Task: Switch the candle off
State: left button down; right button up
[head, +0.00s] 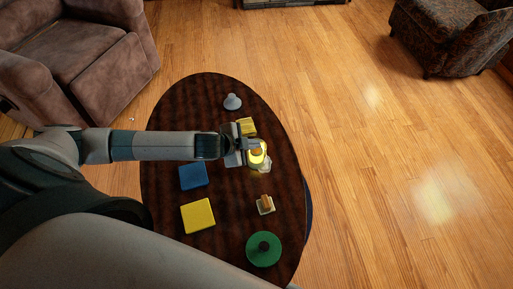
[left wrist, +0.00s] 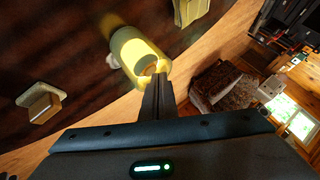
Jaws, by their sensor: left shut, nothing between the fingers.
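The candle (head: 258,158) is a glowing yellow cylinder on the dark oval table, right of the table's middle. In the left wrist view the candle (left wrist: 136,52) looks lit, with an orange-brown spot at its near end. My left gripper (head: 253,145) is shut and empty, right by the candle and partly over it in the head view. In the left wrist view its fingers (left wrist: 167,92) reach to the candle's near edge; I cannot tell whether they touch it. My right gripper is not in view.
On the table (head: 175,115) are a grey cone-shaped object (head: 232,102), a yellow block (head: 246,125), a blue square (head: 193,175), a yellow square (head: 198,216), a small brown piece on a pale base (head: 265,205) and a green disc (head: 263,254). Brown armchair (head: 75,65) stands upper left.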

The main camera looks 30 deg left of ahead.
pick_arm(q)
jog(key=shift+f, duration=0.45)
dwell(0.7)
jog(key=shift+r, duration=0.1)
jog(key=shift+r+p, duration=0.35)
jog(key=shift+p, duration=0.55)
